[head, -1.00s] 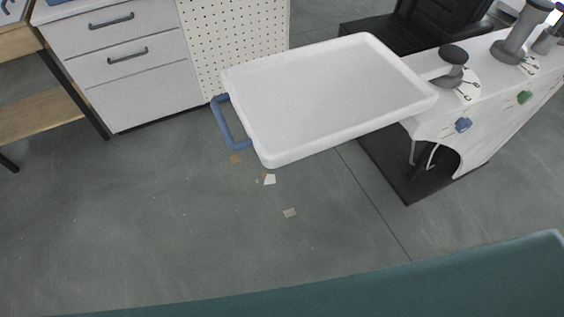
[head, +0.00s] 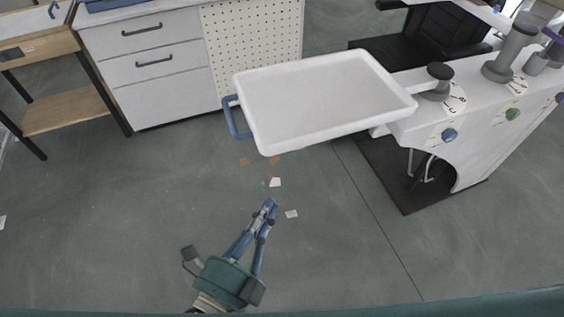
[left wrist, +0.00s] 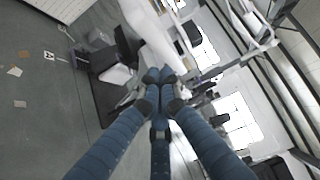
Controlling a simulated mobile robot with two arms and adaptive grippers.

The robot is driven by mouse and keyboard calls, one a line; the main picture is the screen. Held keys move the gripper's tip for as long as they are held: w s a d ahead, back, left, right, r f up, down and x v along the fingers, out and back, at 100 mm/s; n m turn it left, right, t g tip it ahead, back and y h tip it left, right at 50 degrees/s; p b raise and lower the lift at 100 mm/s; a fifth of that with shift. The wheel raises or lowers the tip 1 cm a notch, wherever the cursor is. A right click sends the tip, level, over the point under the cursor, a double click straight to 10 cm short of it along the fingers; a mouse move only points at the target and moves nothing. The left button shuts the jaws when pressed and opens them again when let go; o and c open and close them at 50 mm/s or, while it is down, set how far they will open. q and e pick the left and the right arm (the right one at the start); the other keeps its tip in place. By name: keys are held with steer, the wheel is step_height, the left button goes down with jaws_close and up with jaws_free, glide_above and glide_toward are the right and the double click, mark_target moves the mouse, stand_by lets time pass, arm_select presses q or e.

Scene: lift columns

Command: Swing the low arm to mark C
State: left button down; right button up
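The low arm is a white tray (head: 262,85) on a short link from a grey pivot post (head: 440,72), reaching out left from the white unit. A blue handle (head: 234,118) is on the tray's left end. A lettered dial (head: 456,103) lies beside the post; its letters are small, and C seems to be the nearest one. My left gripper (head: 269,206) is over the floor, below and apart from the tray, with its fingertips together and empty. Its fingers also converge in the left wrist view (left wrist: 163,77). My right gripper is not in view.
The white unit (head: 470,140) bears a blue knob (head: 450,134), a green knob (head: 513,114) and another post (head: 512,50). A drawer cabinet (head: 160,92) and pegboard (head: 255,35) stand behind the tray. A wooden bench (head: 70,110) is at left.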

arm_select(q)
steer(key=shift+w+a+p+x, duration=0.35)
steer(key=shift+p+x, duration=0.55)
steer(key=shift+x, duration=1.15)
steer(key=shift+w+a+p+x, duration=0.1)
steer(key=shift+a+p+x, duration=0.6)
steer(key=shift+x, duration=1.3)
steer(key=shift+w+a+p+x, duration=0.3)
steer(key=shift+p+x, duration=0.75)
steer(key=shift+x, duration=1)
